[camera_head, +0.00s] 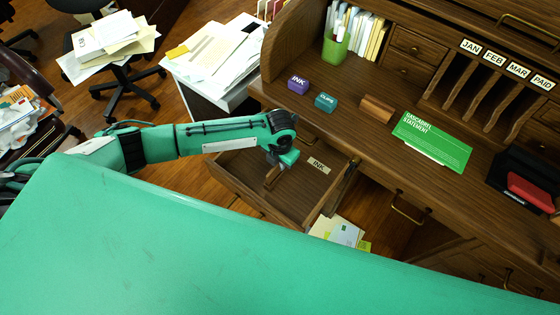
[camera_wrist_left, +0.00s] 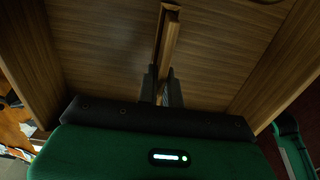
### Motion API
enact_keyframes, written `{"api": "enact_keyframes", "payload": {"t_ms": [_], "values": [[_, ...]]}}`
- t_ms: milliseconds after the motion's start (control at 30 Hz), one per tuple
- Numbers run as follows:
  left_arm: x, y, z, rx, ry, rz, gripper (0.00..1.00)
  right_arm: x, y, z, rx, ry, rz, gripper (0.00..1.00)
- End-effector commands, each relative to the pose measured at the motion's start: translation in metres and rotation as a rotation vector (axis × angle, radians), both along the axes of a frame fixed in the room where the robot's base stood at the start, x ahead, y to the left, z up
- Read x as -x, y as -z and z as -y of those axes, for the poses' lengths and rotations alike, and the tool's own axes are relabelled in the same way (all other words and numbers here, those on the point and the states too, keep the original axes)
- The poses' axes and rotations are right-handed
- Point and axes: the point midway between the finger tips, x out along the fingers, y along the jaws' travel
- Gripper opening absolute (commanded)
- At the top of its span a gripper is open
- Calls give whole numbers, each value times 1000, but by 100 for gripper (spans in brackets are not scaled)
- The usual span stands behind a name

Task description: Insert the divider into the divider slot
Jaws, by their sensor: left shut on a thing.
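The divider (camera_wrist_left: 170,42) is a narrow wooden piece. My left gripper (camera_wrist_left: 162,92) is shut on its near end in the left wrist view. In the head view the left gripper (camera_head: 284,163) is over the open drawer (camera_head: 226,182), pointing down, and a small part of the divider (camera_head: 272,178) shows below it. The drawer has an INK label (camera_head: 318,166) inside. In the wrist view the divider is between the drawer's side walls. My right gripper is not in view.
A paper-covered white cabinet (camera_head: 205,100) stands left of the desk. Papers (camera_head: 338,231) lie below the drawer.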

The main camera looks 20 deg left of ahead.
Motion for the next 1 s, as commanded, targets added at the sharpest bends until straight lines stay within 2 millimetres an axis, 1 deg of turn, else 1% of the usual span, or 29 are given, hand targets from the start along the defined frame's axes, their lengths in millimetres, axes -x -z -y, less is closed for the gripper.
{"api": "enact_keyframes", "payload": {"t_ms": [533,867,900,1000], "values": [[0,18,0,0,0,0,0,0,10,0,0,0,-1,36],[0,22,0,0,0,-1,0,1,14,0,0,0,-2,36],[0,22,0,0,0,-1,15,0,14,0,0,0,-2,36],[0,23,0,0,0,-1,33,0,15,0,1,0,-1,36]]}}
